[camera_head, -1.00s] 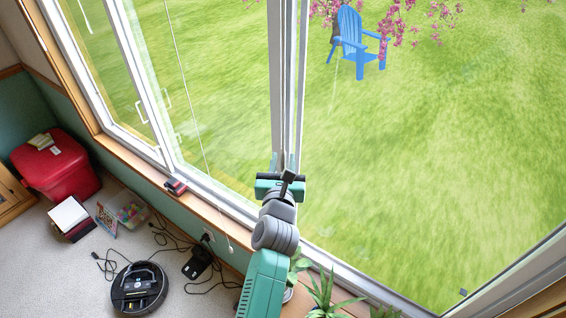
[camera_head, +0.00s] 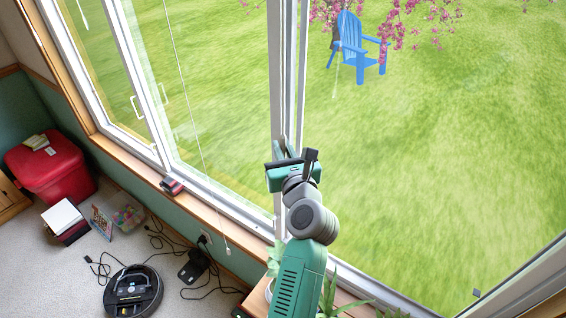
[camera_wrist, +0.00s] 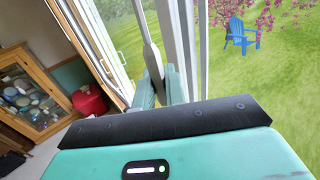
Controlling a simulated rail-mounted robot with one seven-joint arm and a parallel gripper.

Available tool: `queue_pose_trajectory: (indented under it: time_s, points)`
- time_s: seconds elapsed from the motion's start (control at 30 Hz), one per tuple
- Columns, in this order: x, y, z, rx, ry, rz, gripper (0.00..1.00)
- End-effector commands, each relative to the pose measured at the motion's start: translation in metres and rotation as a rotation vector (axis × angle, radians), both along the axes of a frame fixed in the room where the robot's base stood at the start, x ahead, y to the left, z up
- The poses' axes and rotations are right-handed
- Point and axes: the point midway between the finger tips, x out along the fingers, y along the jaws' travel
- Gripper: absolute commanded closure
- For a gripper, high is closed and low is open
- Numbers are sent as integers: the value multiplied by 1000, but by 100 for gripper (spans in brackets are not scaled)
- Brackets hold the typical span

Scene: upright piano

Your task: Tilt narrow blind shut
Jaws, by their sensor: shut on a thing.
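My gripper (camera_head: 286,151) is in front of the white post between the window panes. In the wrist view its teal fingers (camera_wrist: 164,88) are shut on a thin pale tilt wand (camera_wrist: 150,45). The wand runs up from between the fingers, leaning slightly, and leaves the top of the picture. In the head view my wrist covers much of the grip. The blind's slats are not in either view, so their angle cannot be told.
A white cord (camera_head: 190,105) hangs left of my gripper, ending above the floor. A wooden sill (camera_head: 205,208) runs below the window, with a small red object (camera_head: 171,186) on it. A leafy plant (camera_head: 328,296) stands close beside my arm. A robot vacuum (camera_head: 133,290) and cables lie on the floor.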

Motion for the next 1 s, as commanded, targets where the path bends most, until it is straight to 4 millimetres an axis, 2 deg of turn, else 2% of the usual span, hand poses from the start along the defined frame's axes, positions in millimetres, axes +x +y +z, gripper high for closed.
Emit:
queue_pose_trajectory:
  time_s: [0.03,0.6,1.0]
  points:
    - [1,-3,-9,1,3,40,100]
    - [1,-2,-5,0,2,578,100]
    - [5,-2,-12,0,1,798,100]
